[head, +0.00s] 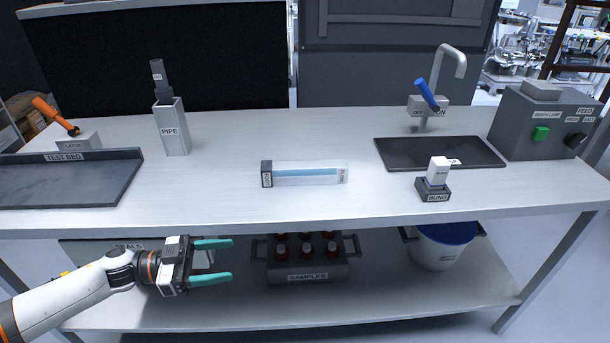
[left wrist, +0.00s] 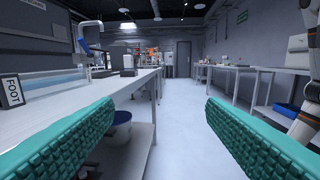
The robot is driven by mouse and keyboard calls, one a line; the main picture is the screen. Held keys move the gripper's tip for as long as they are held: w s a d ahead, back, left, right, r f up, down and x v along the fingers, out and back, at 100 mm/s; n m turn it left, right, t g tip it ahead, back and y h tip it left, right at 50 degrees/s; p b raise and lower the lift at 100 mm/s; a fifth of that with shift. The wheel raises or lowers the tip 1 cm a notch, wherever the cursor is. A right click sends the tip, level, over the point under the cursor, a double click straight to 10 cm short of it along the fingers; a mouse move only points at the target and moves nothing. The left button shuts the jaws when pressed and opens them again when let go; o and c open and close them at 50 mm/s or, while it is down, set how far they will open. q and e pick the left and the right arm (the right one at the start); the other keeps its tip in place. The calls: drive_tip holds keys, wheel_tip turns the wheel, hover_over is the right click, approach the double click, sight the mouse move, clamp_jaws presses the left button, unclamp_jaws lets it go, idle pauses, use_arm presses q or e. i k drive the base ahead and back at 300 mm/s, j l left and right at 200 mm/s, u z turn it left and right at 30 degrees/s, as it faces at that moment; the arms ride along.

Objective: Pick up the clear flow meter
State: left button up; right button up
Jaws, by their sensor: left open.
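The clear flow meter (head: 310,173) lies flat on the bench top near the middle in the head view. It is a long clear body with a blue strip inside and a dark labelled block at its left end. Its end block, marked FOOT, also shows at the left edge of the left wrist view (left wrist: 12,88). My left gripper (head: 230,261) is in front of the bench, below the top's front edge and to the left of the flow meter. Its teal fingers are spread and empty, pointing right. My right gripper is not in view.
The bench top (head: 225,150) is clear around the flow meter. A PIPE holder (head: 172,128) stands to the left, a white block on the BUNG stand (head: 433,189) to the right. A dark sink tray (head: 400,153) lies behind. A SAMPLES crate (head: 307,270) sits on the lower shelf.

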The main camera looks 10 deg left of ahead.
sight(288, 173)
drive_tip(key=i+j, duration=0.2)
drive_tip(key=i, duration=0.3)
drive_tip(key=i+j, duration=0.2)
drive_tip(key=i, duration=0.25)
